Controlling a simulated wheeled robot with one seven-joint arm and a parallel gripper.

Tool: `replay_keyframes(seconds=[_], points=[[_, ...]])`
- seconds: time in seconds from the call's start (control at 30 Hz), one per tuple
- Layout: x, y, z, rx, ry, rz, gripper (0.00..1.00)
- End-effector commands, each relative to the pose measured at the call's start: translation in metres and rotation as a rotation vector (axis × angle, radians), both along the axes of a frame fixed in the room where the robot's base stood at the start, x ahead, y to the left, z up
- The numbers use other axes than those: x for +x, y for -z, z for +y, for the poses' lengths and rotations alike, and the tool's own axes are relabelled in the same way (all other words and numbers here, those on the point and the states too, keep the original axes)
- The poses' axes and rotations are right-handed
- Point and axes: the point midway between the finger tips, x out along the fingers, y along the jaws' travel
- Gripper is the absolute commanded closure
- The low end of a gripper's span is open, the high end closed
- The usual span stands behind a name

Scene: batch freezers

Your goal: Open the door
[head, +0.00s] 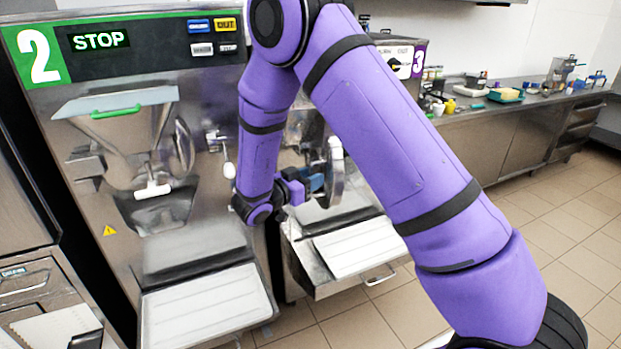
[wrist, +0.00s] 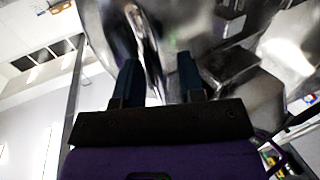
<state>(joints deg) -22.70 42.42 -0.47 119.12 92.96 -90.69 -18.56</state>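The door is a round metal disc (head: 336,178) standing out from the front of machine 3, seen nearly edge-on and partly hidden by my arm. My gripper (head: 318,183) is just left of it in the head view, with its blue fingers pointing at the disc. In the wrist view, the two dark fingers (wrist: 158,78) are spread apart. The shiny curved rim of the door (wrist: 148,55) shows between and beyond them, nearer the left finger. I cannot tell whether a finger touches it.
Machine 2 (head: 75,150) stands at left, with a STOP display, a hopper and a white tray (head: 207,308). Another white tray (head: 358,243) sits below the door. A steel counter (head: 520,118) with small items runs along the right. The tiled floor (head: 565,232) at right is clear.

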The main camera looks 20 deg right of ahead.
Motion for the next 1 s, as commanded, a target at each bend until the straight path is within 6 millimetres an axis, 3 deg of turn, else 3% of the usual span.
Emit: replay_keyframes(seconds=[0.17, 0.6, 1.0], points=[[-0.005, 0.001, 0.016, 0.001, -0.004, 0.000, 0.64], [-0.029, 0.000, 0.087, 0.000, -0.002, -0.001, 0.64], [-0.035, 0.000, 0.101, 0.000, 0.000, 0.000, 0.64]])
